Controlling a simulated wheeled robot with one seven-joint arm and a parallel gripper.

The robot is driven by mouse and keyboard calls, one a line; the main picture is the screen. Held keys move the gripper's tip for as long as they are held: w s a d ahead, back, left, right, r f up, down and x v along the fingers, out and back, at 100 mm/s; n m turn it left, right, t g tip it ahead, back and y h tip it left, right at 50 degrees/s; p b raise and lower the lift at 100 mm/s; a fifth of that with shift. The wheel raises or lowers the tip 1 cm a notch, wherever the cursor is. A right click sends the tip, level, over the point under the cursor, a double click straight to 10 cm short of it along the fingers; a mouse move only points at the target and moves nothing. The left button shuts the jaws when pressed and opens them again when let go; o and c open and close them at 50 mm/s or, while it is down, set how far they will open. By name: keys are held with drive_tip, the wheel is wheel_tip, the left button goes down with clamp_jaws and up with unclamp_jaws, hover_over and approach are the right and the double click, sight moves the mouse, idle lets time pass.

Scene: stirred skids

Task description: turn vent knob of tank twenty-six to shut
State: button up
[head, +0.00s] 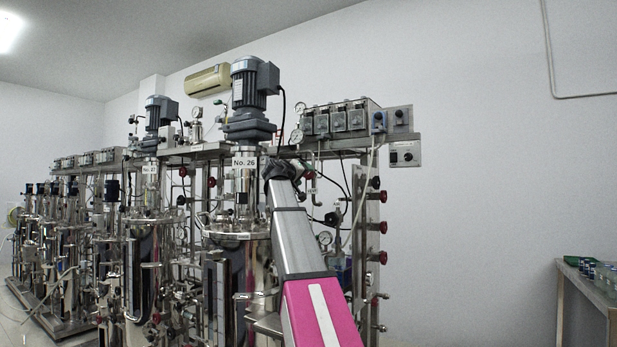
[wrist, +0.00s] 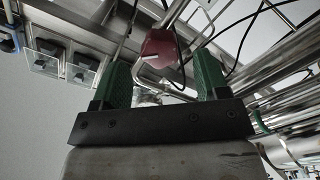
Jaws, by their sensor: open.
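Tank twenty-six (head: 222,236) is the tall steel vessel left of my arm in the head view, with a white "No. 26" label (head: 244,162) and a grey motor on top. In the wrist view a dark red knob (wrist: 160,47) shows between and just beyond the green fingers of my gripper (wrist: 163,62). The fingers are apart, with nothing clamped between them. I cannot tell whether they reach around the knob or stop short of it. In the head view my arm's end (head: 279,168) is beside the tank's top, and the fingers and that knob are hidden there.
Pipes, hoses and gauges crowd the rack around the tank. Several red knobs (head: 382,228) line the right upright. Control boxes (head: 338,121) sit on top of the rack. A side table (head: 590,285) stands far right, with clear space before the wall.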

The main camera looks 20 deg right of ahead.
sight(307, 175)
drive_tip(key=shift+x, duration=2.15)
drive_tip(key=c, duration=0.9)
